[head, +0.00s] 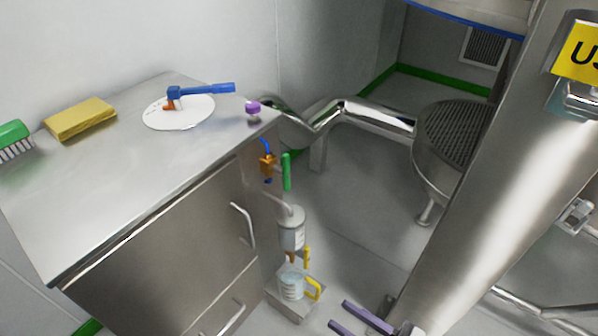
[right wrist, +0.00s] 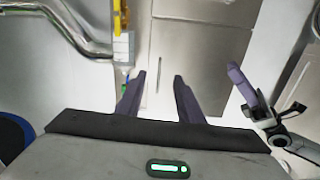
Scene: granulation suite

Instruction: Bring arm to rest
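My right gripper (head: 345,314) shows at the bottom edge of the head view, low over the floor, with two purple fingers apart. In the right wrist view the same gripper (right wrist: 158,76) is open, with nothing between its fingers. What looks like part of my left gripper (right wrist: 240,84), a purple finger beside black and grey parts, shows at the right of the right wrist view. Its opening cannot be made out. The left gripper does not show in the head view.
A steel cabinet (head: 170,250) stands at left, bearing a yellow sponge (head: 80,118), a green brush (head: 14,138), a white disc with a blue tool (head: 208,89) and a purple knob (head: 253,107). A jug (head: 292,285) stands beside it. A steel column (head: 490,180) rises at right.

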